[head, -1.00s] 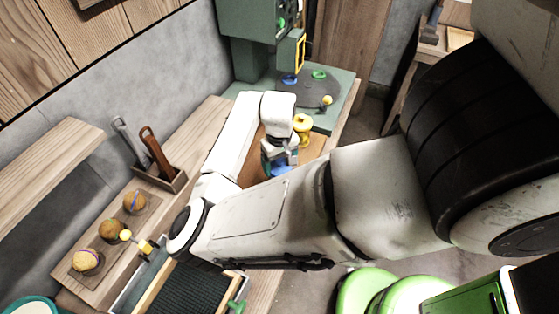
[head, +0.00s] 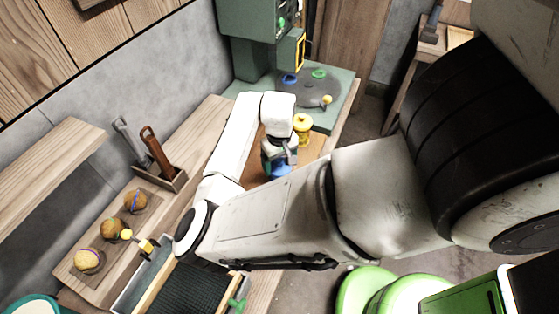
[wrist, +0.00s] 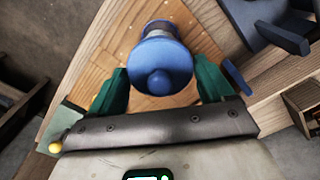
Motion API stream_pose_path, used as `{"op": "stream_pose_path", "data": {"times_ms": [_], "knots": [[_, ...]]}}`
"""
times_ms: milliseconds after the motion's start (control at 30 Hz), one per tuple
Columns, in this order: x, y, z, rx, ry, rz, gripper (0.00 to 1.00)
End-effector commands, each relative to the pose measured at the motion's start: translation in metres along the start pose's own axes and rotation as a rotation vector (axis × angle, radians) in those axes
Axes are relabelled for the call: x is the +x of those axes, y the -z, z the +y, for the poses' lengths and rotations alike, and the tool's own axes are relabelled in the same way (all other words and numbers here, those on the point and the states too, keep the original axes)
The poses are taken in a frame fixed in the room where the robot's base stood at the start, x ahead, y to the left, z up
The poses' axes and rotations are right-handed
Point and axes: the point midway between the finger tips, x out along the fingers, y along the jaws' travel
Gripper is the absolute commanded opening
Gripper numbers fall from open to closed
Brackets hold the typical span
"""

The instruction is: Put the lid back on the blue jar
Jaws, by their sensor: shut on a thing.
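My gripper (wrist: 163,84) has its two green fingers on either side of a round blue lid (wrist: 160,65) with a small knob facing the wrist camera. Beyond the lid in the wrist view shows a grey and blue cylindrical part, which looks like the blue jar (wrist: 163,27). Whether the lid touches the jar I cannot tell. In the head view my gripper (head: 280,160) points down over the wooden board, with blue (head: 279,171) showing just below it. The arm hides much of this spot.
A yellow lidded jar (head: 303,127) stands just behind my gripper. A dark blue object (wrist: 265,22) lies to the upper right in the wrist view. A green machine (head: 258,45) stands at the back. A tool box (head: 165,180) and several balls on a tray (head: 117,236) are left.

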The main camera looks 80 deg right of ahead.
Motion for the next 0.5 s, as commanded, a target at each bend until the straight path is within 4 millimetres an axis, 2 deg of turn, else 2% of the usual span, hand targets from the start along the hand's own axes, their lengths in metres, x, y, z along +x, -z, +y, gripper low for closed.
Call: {"op": "stream_pose_path", "data": {"times_ms": [200,233,400,500], "knots": [[0.0001,0.0,0.0,0.0,0.0,0.0,0.53],[0.0002,0.0,0.0,0.0,0.0,0.0,0.83],[0.0001,0.0,0.0,0.0,0.0,0.0,0.99],[0.0001,0.0,0.0,0.0,0.0,0.0,1.0]]}}
